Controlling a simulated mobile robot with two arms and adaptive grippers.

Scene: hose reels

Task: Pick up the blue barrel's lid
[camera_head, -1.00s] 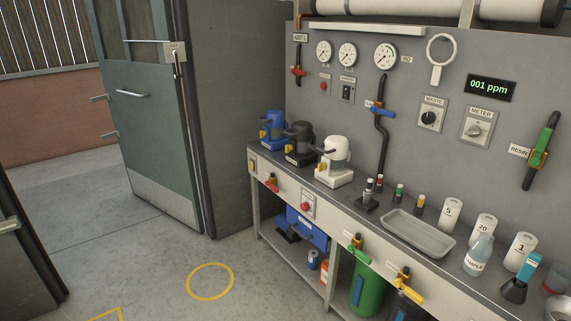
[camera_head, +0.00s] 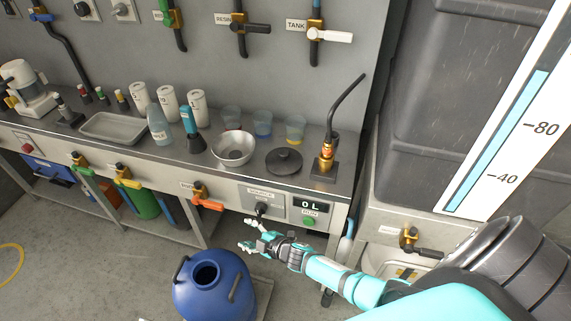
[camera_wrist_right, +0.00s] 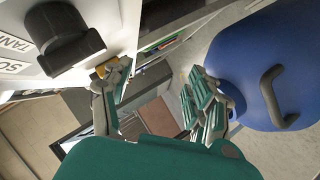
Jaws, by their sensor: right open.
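The blue barrel (camera_head: 205,300) stands on the floor in front of the bench. Its top opening is uncovered and dark inside. A dark round lid with a knob (camera_head: 284,161) lies flat on the bench top, between the metal bowl and the brass fitting; I take it to be the barrel's lid. My right gripper (camera_head: 253,236) is open and empty, above and right of the barrel, in front of the bench's front panel and lower than the lid. In the right wrist view the open fingers (camera_wrist_right: 158,80) have the blue barrel (camera_wrist_right: 250,65) at right; the lid is not visible there.
A metal bowl (camera_head: 233,147) and cups (camera_head: 295,130) stand near the lid. A brass fitting with a bent black pipe (camera_head: 327,158) rises on its right. The source knob (camera_head: 262,208) sticks out near my gripper. A large grey tank (camera_head: 460,110) fills the right.

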